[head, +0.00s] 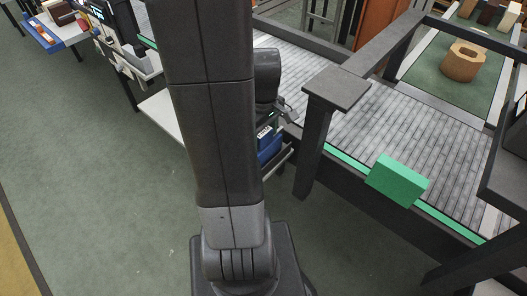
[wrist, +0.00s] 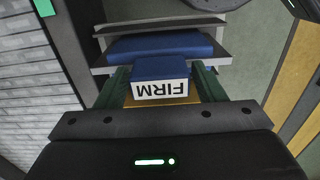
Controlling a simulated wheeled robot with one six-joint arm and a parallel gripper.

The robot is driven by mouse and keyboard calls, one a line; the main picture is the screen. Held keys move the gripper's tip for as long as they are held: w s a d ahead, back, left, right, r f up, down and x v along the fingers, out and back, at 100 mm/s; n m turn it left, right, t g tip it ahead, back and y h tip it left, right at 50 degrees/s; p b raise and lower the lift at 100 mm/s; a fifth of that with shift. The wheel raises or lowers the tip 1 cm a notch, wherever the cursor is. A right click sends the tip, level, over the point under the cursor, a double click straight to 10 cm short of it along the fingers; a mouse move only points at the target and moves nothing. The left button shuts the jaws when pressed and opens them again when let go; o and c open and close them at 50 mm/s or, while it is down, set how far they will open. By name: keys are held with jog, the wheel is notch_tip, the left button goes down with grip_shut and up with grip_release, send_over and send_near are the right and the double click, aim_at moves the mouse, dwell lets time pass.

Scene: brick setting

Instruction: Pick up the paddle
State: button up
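A blue piece with a white label reading FIRM, upside down, sits between my gripper's fingers in the wrist view (wrist: 160,70). It seems to be the paddle, but its full shape is hidden. A tan part (wrist: 165,101) shows just below the label. My gripper (wrist: 160,74) has one dark green finger on each side of the blue piece. The fingers are spread, and I see no clear grip. In the head view the blue piece (head: 270,148) shows beside my arm, which partly hides it and the gripper.
Another blue item (wrist: 120,49) lies behind on a grey shelf (wrist: 218,60). A grey slatted conveyor (head: 385,130) with dark posts (head: 314,150) and a green block (head: 397,181) stands to the right. Open green floor (head: 100,190) lies left.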

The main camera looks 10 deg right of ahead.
grip_shut()
jog(key=shift+r, duration=0.15)
